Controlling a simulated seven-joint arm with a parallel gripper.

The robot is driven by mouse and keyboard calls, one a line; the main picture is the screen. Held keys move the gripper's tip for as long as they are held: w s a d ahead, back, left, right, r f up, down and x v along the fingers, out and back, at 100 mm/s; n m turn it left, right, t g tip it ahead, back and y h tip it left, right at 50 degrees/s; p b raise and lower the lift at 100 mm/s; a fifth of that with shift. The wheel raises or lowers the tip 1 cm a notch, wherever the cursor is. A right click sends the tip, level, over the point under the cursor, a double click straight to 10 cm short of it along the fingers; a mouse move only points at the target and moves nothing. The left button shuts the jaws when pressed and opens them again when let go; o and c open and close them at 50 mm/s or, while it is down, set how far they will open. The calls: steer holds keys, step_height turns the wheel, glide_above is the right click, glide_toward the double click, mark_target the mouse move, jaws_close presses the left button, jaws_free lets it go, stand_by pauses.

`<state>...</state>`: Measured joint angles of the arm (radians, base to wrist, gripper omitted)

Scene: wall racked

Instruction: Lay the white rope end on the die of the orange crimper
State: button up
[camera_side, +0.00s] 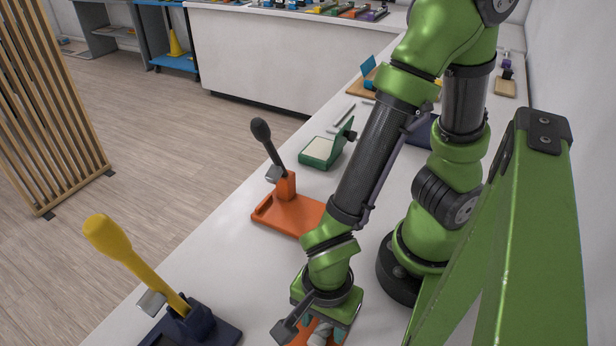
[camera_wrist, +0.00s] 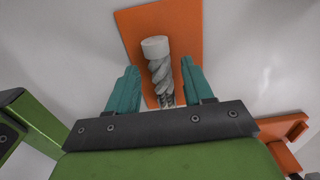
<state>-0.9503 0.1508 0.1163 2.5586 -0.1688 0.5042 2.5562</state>
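The rope end (camera_wrist: 159,72) lies on an orange board (camera_wrist: 185,25) in the wrist view. It is a grey twisted rope with a white cap (camera_wrist: 155,47) at its far end. My gripper (camera_wrist: 160,68) is open, with one teal finger on each side of the rope and a gap to each. An orange part also shows in the wrist view (camera_wrist: 285,130).
A dark blue crimper (camera_side: 190,322) with a yellow lever stands at the front left. A green device (camera_side: 322,150) with a pale plate sits behind the orange crimper. A green frame (camera_side: 500,230) stands at the right. Bare white tabletop (camera_side: 225,255) lies between the two crimpers.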

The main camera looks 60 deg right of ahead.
mark_target(326, 328)
steer(key=shift+o, duration=0.3)
step_height(326, 328, up, 16)
steer(key=w+d+r+n+t+y, duration=0.1)
steer(key=w+d+r+n+t, duration=0.2)
steer(key=w+d+n, duration=0.3)
steer(key=w+d+r+n+t+y, duration=0.1)
steer(key=w+d+r+n+t, duration=0.2)
steer(key=w+d+n, duration=0.3)
steer(key=d+n+t, duration=0.1)
steer(key=d+n, duration=0.1)
steer(key=d, duration=0.2)
steer(key=shift+w+d+r, duration=0.25)
steer(key=shift+d+r, duration=0.05)
steer(key=shift+d, duration=0.1)
steer(key=shift+o, duration=0.5)
